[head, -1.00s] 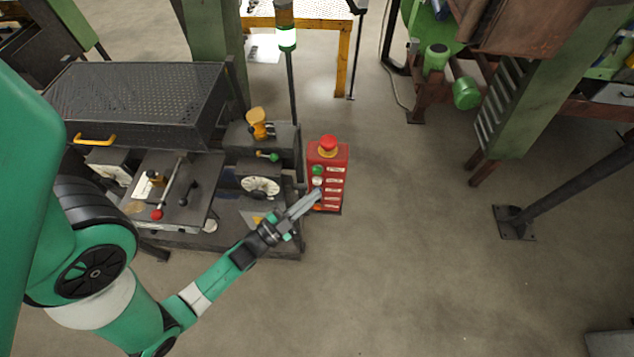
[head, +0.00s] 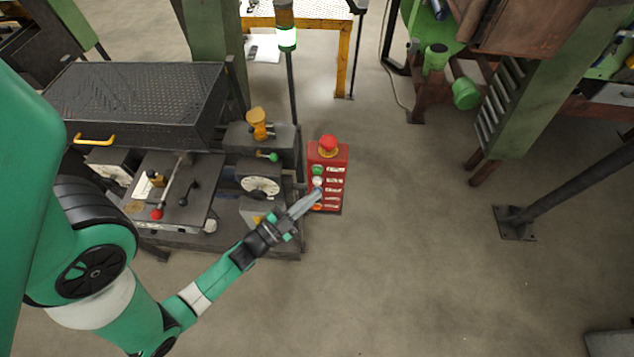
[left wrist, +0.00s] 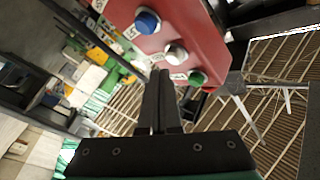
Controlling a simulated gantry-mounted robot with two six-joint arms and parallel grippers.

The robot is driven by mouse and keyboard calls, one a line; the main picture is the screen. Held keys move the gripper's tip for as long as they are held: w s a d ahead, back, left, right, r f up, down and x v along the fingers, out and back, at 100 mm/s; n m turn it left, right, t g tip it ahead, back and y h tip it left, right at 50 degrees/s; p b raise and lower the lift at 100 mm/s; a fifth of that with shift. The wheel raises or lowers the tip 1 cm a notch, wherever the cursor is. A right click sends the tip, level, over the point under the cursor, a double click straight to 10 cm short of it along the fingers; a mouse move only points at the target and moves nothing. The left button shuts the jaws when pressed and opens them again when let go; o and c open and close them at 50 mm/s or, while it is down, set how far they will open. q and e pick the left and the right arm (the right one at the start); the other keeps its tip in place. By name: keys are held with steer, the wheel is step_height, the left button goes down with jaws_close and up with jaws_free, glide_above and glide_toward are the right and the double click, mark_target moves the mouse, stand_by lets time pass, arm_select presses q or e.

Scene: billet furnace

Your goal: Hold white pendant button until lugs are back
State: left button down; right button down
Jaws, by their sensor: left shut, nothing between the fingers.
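The red pendant box (head: 329,178) has a red mushroom button (head: 328,143) on top and a column of small buttons. The white button (head: 317,182) sits just below the green one (head: 317,170). In the left wrist view, the white button (left wrist: 175,55) lies between a blue button (left wrist: 147,20) and a green button (left wrist: 197,78). My left gripper (head: 319,191) is shut and empty, its tips close to the white button. The wrist view also shows the gripper tips (left wrist: 160,74) beside that button; I cannot tell whether they touch it. I cannot make out the lugs. My right gripper is not in view.
A dark machine with a perforated cover (head: 140,100), a dial (head: 260,187) and levers stands left of the pendant. A signal pole (head: 291,95) rises behind. A dark brace (head: 570,175) meets the floor at right. The floor between is clear.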

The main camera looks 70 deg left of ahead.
arm_select(q)
steer(key=shift+a, duration=0.15)
stand_by(0.3)
steer(key=shift+w+a, duration=0.2)
steer(key=shift+a, duration=0.05)
steer(key=shift+w+a+p, duration=0.15)
steer(key=shift+a+p, duration=0.3)
steer(key=shift+a, duration=0.05)
stand_by(0.6)
steer(key=shift+d, duration=0.1)
stand_by(5.2)
steer(key=shift+s+d+b, duration=0.35)
steer(key=shift+d+b, duration=0.05)
steer(key=shift+d, duration=0.4)
